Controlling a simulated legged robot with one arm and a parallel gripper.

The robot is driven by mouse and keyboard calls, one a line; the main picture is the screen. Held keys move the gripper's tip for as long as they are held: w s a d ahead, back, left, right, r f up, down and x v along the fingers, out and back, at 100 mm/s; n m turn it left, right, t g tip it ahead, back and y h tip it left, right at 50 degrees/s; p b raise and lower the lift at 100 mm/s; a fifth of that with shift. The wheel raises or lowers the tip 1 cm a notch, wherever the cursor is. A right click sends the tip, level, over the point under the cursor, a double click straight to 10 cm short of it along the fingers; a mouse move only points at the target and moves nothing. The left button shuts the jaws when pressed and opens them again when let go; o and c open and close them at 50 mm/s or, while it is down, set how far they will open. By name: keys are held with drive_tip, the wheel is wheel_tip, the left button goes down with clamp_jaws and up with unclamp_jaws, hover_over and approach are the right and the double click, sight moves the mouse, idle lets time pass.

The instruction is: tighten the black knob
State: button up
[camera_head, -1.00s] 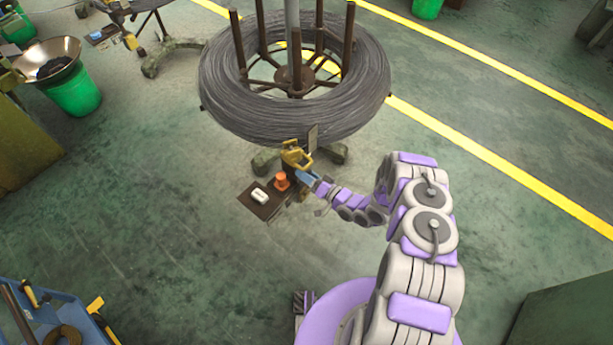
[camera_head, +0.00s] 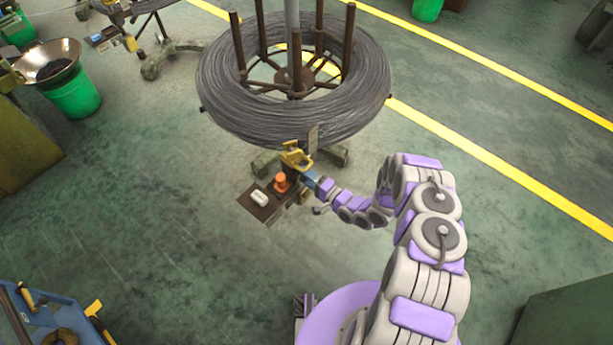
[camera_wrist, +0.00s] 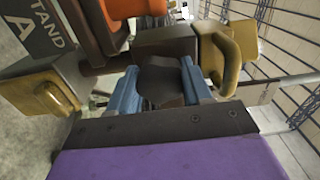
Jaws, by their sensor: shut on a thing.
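My gripper (camera_wrist: 160,92) has blue fingers and is shut on the black knob (camera_wrist: 160,82), which sits between them in the wrist view. The knob's far end meets a dark brown block (camera_wrist: 165,45) of the stand. In the head view my gripper (camera_head: 309,177) reaches the stand's fixture from the right, below the wire coil. The knob cannot be made out there.
Yellow metal parts (camera_wrist: 225,50) flank the knob closely, and an orange part (camera_wrist: 128,8) is above. A large wire coil (camera_head: 230,105) stands just behind. A small tray (camera_head: 254,207) holds a white item and an orange piece. Open green floor lies left.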

drive_tip(key=shift+s+d+f, duration=0.1)
drive_tip(key=shift+f, duration=0.1)
idle(0.3)
drive_tip(key=o, duration=0.7)
drive_tip(key=shift+f, duration=0.1)
drive_tip(key=o, duration=0.3)
drive_tip(key=shift+r, duration=0.2)
drive_tip(key=shift+o, duration=0.2)
drive_tip(key=p+v, duration=0.3)
drive_tip(key=v, duration=1.4)
drive_tip(key=shift+d, duration=0.2)
drive_tip(key=shift+f, duration=0.15)
